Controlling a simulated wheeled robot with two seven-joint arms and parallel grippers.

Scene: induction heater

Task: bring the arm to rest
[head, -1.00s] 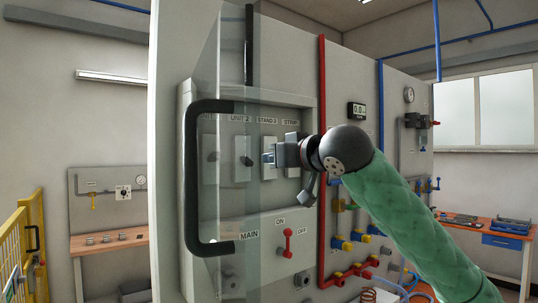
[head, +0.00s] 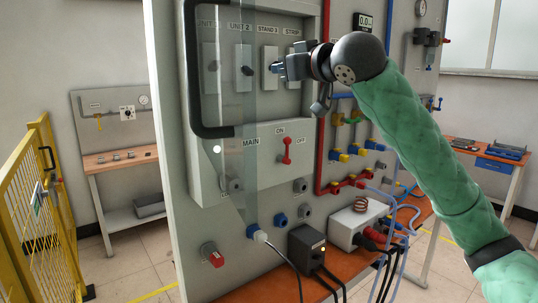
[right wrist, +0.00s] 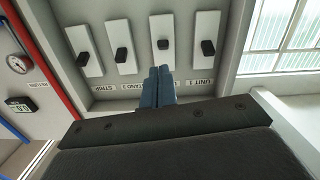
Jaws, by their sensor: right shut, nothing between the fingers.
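My right arm (head: 425,150) in a green sleeve reaches in from the right of the head view. Its gripper (head: 276,69) is in front of the breaker panel, by the STAND 3 switch (head: 270,55). In the right wrist view the blue fingers (right wrist: 158,85) are pressed together with nothing between them. The switch plates with black knobs (right wrist: 124,55) appear upside down beyond the fingertips. I cannot tell whether the fingers touch the panel. My left gripper is out of view.
A clear door with a black handle (head: 190,70) stands open left of the gripper. The red MAIN lever (head: 287,150) points up towards ON. Red pipes and valves (head: 350,183) lie below the arm. A yellow fence (head: 35,210) stands at left.

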